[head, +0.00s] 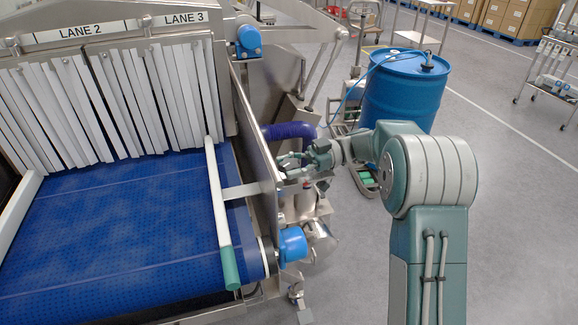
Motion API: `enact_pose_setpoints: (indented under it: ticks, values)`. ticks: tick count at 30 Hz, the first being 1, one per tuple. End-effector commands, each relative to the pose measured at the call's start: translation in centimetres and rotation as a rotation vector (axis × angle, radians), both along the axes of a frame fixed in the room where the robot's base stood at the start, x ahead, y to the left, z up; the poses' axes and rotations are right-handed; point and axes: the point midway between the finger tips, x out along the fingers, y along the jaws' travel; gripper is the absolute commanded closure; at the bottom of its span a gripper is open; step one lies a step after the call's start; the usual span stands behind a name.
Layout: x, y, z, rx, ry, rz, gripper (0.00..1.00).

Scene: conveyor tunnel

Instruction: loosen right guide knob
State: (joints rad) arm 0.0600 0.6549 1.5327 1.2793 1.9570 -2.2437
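The right guide (218,205) is a pale rail with a green end, lying along the right side of the blue conveyor belt (120,235). A flat metal bracket (245,190) runs from it to the steel side plate (255,140). I cannot make out the knob itself; the outer face of the side plate around the bracket's end is turned away or behind my gripper. My gripper (287,167) is just outside the side plate, close to the bracket's end, pointing left at it. Its fingers are small and partly hidden, so I cannot tell whether they are open or touching anything.
A blue drum (405,88) stands behind my arm. White strip curtains (110,100) hang over the belt.

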Motion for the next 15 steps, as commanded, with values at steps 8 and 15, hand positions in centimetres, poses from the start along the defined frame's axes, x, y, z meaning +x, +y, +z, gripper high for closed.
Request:
enact_pose_setpoints:
  ticks: [8,15]
  values:
    - [0.06,-0.02,0.15,0.001,-0.004,-0.004,0.06]
    - [-0.01,0.0,0.29,0.001,-0.004,-0.002,0.06]
